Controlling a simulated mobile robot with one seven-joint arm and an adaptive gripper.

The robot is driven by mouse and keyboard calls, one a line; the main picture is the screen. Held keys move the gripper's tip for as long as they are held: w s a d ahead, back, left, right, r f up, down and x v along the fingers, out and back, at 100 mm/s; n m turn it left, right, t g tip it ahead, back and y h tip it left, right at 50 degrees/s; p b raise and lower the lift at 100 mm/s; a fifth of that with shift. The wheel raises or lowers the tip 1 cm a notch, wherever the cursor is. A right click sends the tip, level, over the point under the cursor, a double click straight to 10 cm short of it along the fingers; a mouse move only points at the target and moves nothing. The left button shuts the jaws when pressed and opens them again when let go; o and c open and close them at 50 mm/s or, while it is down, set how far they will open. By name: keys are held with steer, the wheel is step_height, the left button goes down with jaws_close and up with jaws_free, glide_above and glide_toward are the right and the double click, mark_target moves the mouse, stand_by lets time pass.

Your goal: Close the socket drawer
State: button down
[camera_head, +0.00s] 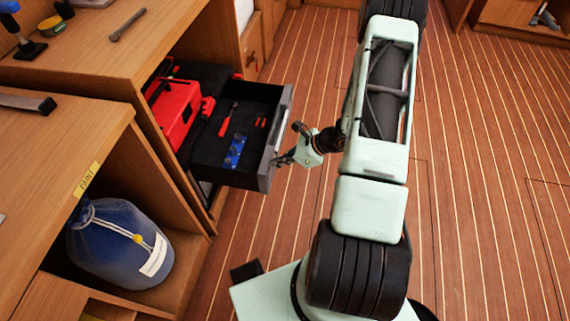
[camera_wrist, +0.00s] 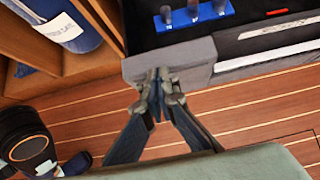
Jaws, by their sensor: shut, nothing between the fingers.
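The socket drawer (camera_head: 262,182) is pulled out from the wooden cabinet, with a grey front and a black inside. My gripper (camera_head: 280,162) is shut and empty at the outer face of the drawer front. In the wrist view its fingertips (camera_wrist: 157,80) are at or very near that face; contact is not certain.
A blue bag (camera_head: 118,245) sits in an open compartment at lower left, below a yellow label (camera_head: 87,180). A wrench (camera_head: 128,25) lies on the countertop above the drawer. The plank floor (camera_head: 480,170) to the right is clear.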

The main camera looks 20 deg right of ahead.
steer(key=w+a+b, duration=0.2)
steer(key=w+a, duration=0.4)
steer(key=a, duration=0.3)
steer(key=w+a+b, duration=0.2)
steer(key=w+a, duration=0.4)
steer(key=a, duration=0.3)
steer(key=shift+b, duration=0.35)
